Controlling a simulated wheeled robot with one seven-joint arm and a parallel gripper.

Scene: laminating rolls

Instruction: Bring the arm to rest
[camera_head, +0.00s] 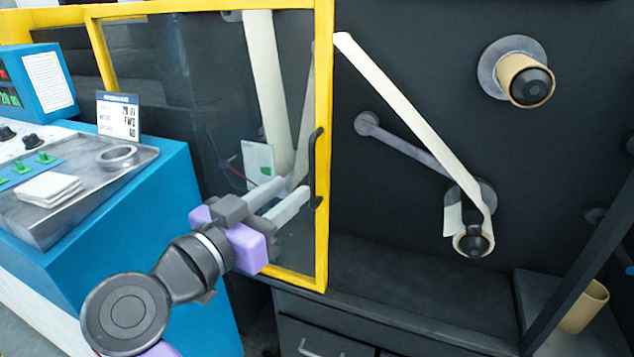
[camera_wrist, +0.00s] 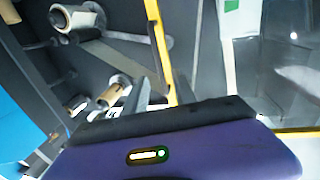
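My gripper (camera_head: 294,187) is in the middle of the head view, in front of the clear pane of a yellow-framed door (camera_head: 322,240). Its two pale grey fingers are apart, with nothing visible between them. They point toward the door's black handle (camera_head: 313,168), and a gap to the handle seems to show, though depth is hard to judge. My arm reaches in from the lower left, bent at the elbow. In the wrist view the purple gripper body fills the bottom, and the yellow door edge (camera_wrist: 160,45) stands just beyond it.
A blue console (camera_head: 130,210) with a grey tray (camera_head: 105,185) stands at the left, near my arm. On the dark machine wall are a cardboard core (camera_head: 518,75) and a lower roll (camera_head: 470,240) with a pale web (camera_head: 400,105). Another core (camera_head: 585,305) sits at the lower right.

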